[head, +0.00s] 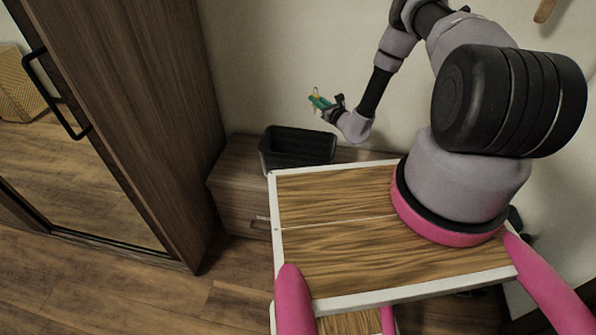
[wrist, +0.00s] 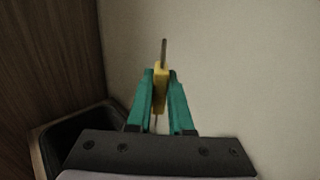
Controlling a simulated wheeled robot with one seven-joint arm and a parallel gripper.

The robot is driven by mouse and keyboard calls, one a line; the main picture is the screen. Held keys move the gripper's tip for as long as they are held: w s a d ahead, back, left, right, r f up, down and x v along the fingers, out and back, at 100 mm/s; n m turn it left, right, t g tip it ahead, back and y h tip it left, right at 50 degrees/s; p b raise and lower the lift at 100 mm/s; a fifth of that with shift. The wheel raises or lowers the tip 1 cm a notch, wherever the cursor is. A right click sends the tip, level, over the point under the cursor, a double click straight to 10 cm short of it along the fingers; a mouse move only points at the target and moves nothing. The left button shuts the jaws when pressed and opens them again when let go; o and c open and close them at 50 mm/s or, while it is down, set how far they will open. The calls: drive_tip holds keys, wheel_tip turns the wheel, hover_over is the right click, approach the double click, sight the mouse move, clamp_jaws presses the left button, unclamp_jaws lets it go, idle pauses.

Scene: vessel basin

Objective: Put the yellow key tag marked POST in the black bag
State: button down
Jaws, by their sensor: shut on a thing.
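My gripper (head: 320,103) is raised above and a little behind the right part of a black open container (head: 283,158), which looks like the black bag. In the wrist view the green fingers of my gripper (wrist: 160,98) are shut on a yellow key tag (wrist: 161,74), with a thin grey piece sticking out past the fingertips. A bit of yellow shows at the fingertips in the head view. The marking on the tag cannot be read. The container's dark opening (wrist: 80,140) shows at the lower left of the wrist view, partly hidden by my gripper's body.
The container stands on a low wooden cabinet (head: 235,190) against the pale wall (head: 270,60). A tall dark wooden wardrobe (head: 150,90) with a mirrored door stands to the left. Free air lies between my gripper and the container.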

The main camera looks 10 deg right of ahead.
wheel_tip(320, 180, down, 12)
drive_tip(key=shift+w+a+r, duration=0.2)
drive_tip(key=shift+a+r, duration=0.05)
drive_tip(key=shift+f, duration=0.1)
drive_tip(key=shift+f, duration=0.4)
drive_tip(key=c, duration=0.8)
unclamp_jaws()
drive_tip(key=v, duration=0.8)
drive_tip(key=r+v, duration=0.1)
drive_tip(key=v, duration=0.3)
